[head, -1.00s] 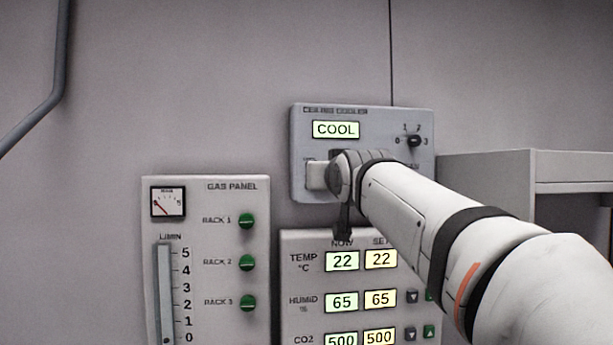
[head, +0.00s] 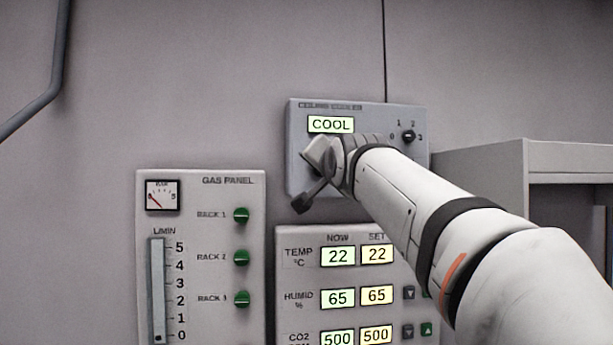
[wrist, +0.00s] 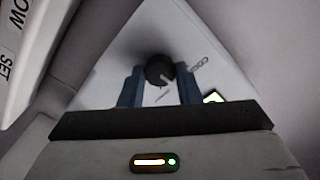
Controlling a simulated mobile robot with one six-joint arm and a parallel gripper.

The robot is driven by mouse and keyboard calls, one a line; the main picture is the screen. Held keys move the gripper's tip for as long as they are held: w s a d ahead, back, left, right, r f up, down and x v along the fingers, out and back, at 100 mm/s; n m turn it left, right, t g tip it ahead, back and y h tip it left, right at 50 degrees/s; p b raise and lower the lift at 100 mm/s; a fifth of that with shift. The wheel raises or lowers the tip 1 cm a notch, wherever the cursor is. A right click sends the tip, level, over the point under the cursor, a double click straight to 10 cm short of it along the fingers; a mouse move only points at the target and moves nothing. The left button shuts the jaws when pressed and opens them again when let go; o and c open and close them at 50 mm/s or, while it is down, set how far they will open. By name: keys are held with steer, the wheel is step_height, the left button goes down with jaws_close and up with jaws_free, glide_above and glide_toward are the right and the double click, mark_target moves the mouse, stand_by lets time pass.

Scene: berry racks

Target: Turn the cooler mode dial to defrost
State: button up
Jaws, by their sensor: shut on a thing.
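The ceiling cooler panel (head: 297,140) is mounted on the wall, and its lit display (head: 331,124) reads COOL. The mode dial (wrist: 159,70) is a round black knob in the wrist view; in the head view my gripper and wrist hide it. My gripper (wrist: 160,84) is shut on the dial, with one blue-grey finger on each side of it. The panel looks tilted in the wrist view, with part of a COOL label beside the dial. In the head view my wrist is rolled at the panel's lower middle.
A second small black knob (head: 408,136) with numbered positions is at the panel's right. The gas panel (head: 222,320) is at lower left, the temperature and humidity panel (head: 303,275) directly below. A grey shelf unit (head: 480,157) stands at right.

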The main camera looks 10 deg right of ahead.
steer(key=m+b, duration=0.2)
steer(key=m, duration=0.7)
steer(key=shift+m, duration=0.4)
stand_by(0.4)
steer(key=o, duration=1)
steer(key=s+b, duration=0.2)
steer(key=s, duration=0.5)
steer(key=shift+s, duration=0.4)
